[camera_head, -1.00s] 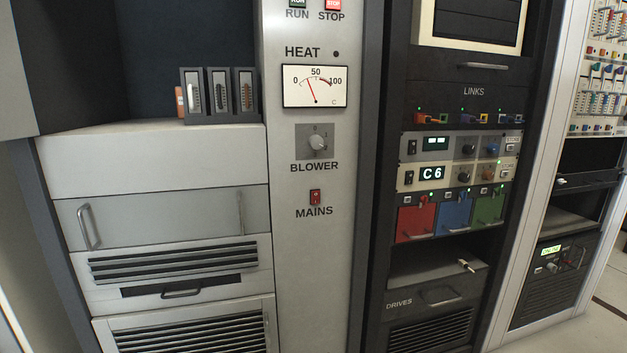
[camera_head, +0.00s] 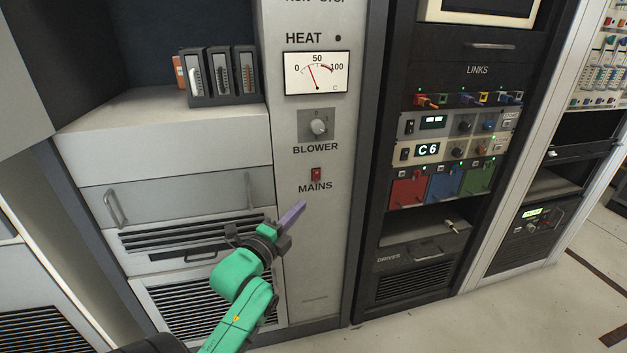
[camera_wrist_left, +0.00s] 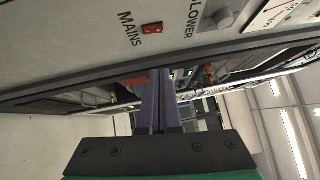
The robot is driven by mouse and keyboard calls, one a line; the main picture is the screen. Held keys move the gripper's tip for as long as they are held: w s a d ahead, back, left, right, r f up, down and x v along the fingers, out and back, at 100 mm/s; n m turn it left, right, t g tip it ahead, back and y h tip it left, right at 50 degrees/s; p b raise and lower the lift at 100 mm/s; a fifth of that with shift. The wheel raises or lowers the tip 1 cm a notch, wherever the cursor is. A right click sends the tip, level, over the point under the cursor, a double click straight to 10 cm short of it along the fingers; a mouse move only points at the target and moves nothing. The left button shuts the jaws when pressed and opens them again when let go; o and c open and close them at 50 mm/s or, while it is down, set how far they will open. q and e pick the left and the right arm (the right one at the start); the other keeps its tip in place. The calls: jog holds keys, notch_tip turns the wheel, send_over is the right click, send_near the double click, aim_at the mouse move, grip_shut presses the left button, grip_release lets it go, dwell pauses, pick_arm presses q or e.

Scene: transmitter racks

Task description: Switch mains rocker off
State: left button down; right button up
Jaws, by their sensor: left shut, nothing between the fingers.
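The mains rocker (camera_head: 316,175) is a small red switch on the pale grey panel, above the word MAINS. It also shows in the left wrist view (camera_wrist_left: 152,28), near the top, with the lettering turned. My left gripper (camera_head: 301,208) is just below the MAINS label in the head view, apart from the rocker. Its purple-grey fingers are shut with nothing between them, and they also show in the left wrist view (camera_wrist_left: 160,75). I cannot tell from these frames which way the rocker is tipped. My right gripper is not in view.
The blower knob (camera_head: 318,127) and the heat meter (camera_head: 317,73) sit above the rocker. A drawer with a handle (camera_head: 116,208) and vent slots are to the left. A dark rack (camera_head: 404,235) stands to the right. Floor is clear at lower right.

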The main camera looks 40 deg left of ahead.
pick_arm(q)
send_near(320, 172)
jog(key=w+d, duration=0.3)
jog(key=w, duration=0.1)
jog(key=shift+w+a+r+p, duration=0.1)
jog(key=shift+w+a, duration=0.25)
jog(key=shift+a, duration=0.3)
jog(key=shift+w+a+r+p, duration=0.15)
jog(key=shift+w+a, duration=0.15)
jog(key=shift+a, duration=0.3)
jog(key=shift+w+a+f+p, duration=0.1)
jog(key=shift+w+a, duration=0.25)
jog(key=shift+a, duration=0.3)
jog(key=shift+w+a+r+p, duration=0.15)
jog(key=shift+r+p, duration=0.25)
jog(key=shift+p, duration=0.4)
jog(key=shift+f+n, duration=0.2)
jog(key=shift+n, duration=0.1)
